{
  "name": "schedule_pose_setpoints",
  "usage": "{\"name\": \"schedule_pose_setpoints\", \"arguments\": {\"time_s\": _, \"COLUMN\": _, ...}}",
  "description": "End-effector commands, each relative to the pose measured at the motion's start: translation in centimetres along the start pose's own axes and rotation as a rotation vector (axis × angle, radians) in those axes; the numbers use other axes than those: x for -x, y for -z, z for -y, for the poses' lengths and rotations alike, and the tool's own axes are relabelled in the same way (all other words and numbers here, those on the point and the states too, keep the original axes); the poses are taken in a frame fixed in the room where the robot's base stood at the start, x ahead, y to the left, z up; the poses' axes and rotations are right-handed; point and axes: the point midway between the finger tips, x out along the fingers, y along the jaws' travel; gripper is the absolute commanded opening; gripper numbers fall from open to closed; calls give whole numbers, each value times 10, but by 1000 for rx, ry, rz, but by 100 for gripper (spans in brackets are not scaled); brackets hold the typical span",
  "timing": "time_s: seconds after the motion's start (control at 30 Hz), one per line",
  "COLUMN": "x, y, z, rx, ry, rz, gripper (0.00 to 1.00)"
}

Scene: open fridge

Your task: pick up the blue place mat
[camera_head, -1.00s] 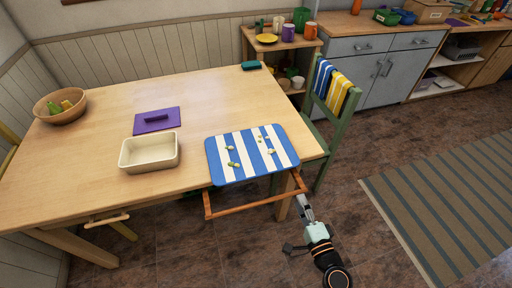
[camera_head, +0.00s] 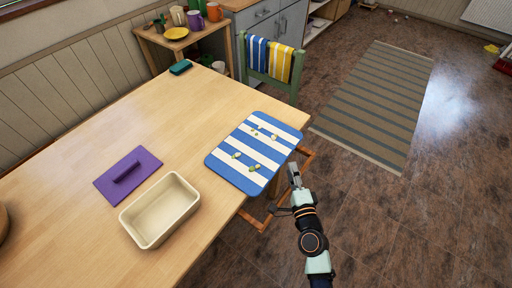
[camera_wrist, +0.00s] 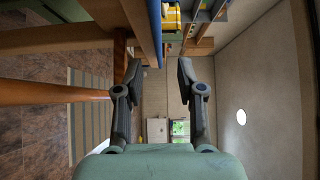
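The blue place mat (camera_head: 226,172) has white stripes and lies flat on the wooden table near its right edge. Several small green and pale bits (camera_head: 254,168) lie scattered on it. My gripper (camera_head: 293,170) is beside the table's right edge, just right of the mat and apart from it in the head view. In the wrist view my gripper (camera_wrist: 158,75) shows two fingers spread apart with nothing between them. A blue edge (camera_wrist: 155,30), perhaps the mat's, shows near the top of the wrist view.
A cream tray (camera_head: 135,232) and a purple board with a handle (camera_head: 108,187) stand left of the mat. A brown wooden frame (camera_head: 262,222) juts out below the table edge near my gripper. A green chair (camera_head: 293,92) with striped cloths stands behind.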

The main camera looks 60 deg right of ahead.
Motion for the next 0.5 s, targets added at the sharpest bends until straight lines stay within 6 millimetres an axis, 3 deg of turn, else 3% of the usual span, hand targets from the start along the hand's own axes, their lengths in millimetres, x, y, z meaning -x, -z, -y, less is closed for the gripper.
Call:
{"name": "schedule_pose_setpoints", "arguments": {"time_s": 0.13, "x": -7, "y": 0, "z": -1, "rx": 0, "ry": 0, "rz": 1, "gripper": 39}}
{"name": "schedule_pose_setpoints", "arguments": {"time_s": 0.33, "x": -42, "y": 2, "z": -2, "rx": 0, "ry": 1, "rz": 2, "gripper": 39}}
{"name": "schedule_pose_setpoints", "arguments": {"time_s": 0.5, "x": -56, "y": 2, "z": -2, "rx": 0, "ry": 0, "rz": 2, "gripper": 39}}
